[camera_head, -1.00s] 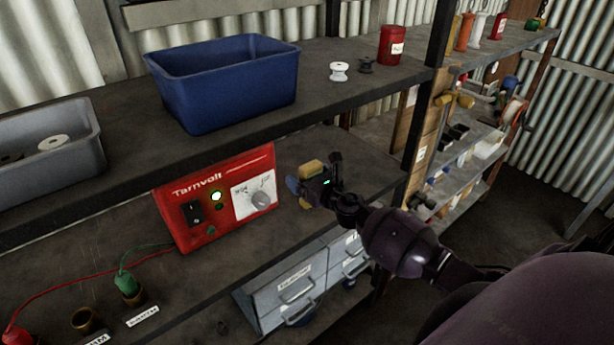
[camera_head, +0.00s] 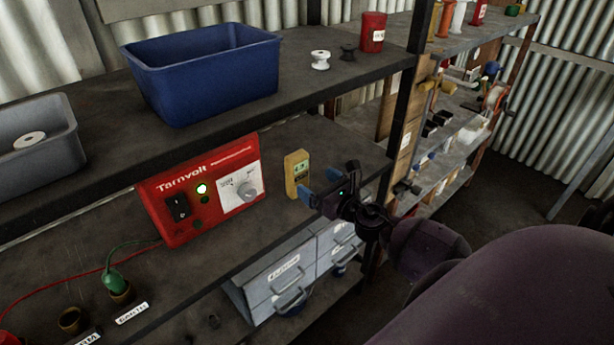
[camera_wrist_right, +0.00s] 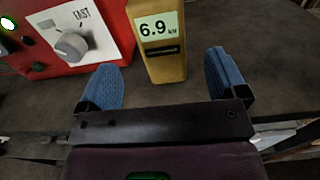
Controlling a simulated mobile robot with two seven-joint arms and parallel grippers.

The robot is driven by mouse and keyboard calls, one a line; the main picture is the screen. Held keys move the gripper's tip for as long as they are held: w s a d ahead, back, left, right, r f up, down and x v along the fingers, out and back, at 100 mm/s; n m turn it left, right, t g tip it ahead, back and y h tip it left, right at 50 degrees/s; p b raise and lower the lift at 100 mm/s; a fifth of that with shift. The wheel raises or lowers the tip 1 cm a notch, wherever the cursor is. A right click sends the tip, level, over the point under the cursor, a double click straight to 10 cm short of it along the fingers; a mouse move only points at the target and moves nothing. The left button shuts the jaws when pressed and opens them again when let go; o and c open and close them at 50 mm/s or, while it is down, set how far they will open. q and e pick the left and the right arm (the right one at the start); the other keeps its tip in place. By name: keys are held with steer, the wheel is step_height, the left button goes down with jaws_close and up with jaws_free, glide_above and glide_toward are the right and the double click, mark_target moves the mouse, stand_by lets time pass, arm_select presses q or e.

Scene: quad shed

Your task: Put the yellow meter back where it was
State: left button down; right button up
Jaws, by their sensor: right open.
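The yellow meter (camera_head: 297,174) stands upright on the lower bench shelf, just right of the red Tarnvolt charger (camera_head: 205,190). In the right wrist view the meter (camera_wrist_right: 160,45) shows a lit display reading 6.9, and its lower part stands beyond the fingertips. My right gripper (camera_head: 318,194) is in front of the meter, to its lower right in the head view. In the right wrist view its blue finger pads (camera_wrist_right: 165,85) are wide apart with nothing between them, and the meter is clear of both. My left gripper is not in view.
Above is a shelf with a blue bin (camera_head: 205,80), a white spool (camera_head: 320,60) and a red can (camera_head: 372,32). Grey drawers (camera_head: 290,280) are below. A green clip (camera_head: 115,283) is at lower left. Bare shelf lies right of the meter.

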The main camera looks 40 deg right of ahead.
steer(key=s+a+f+m+g, duration=0.2)
steer(key=s+a+f+m, duration=0.2)
steer(key=m, duration=0.8)
steer(key=s+a+f+m+g+h, duration=0.1)
steer(key=s+a+f+m, duration=0.3)
steer(key=s+m, duration=0.5)
steer(key=s+a+f+m+g, duration=0.3)
steer(key=s+f+m, duration=0.4)
steer(key=m, duration=0.8)
steer(key=shift+a+f, duration=0.4)
steer(key=shift+f, duration=0.1)
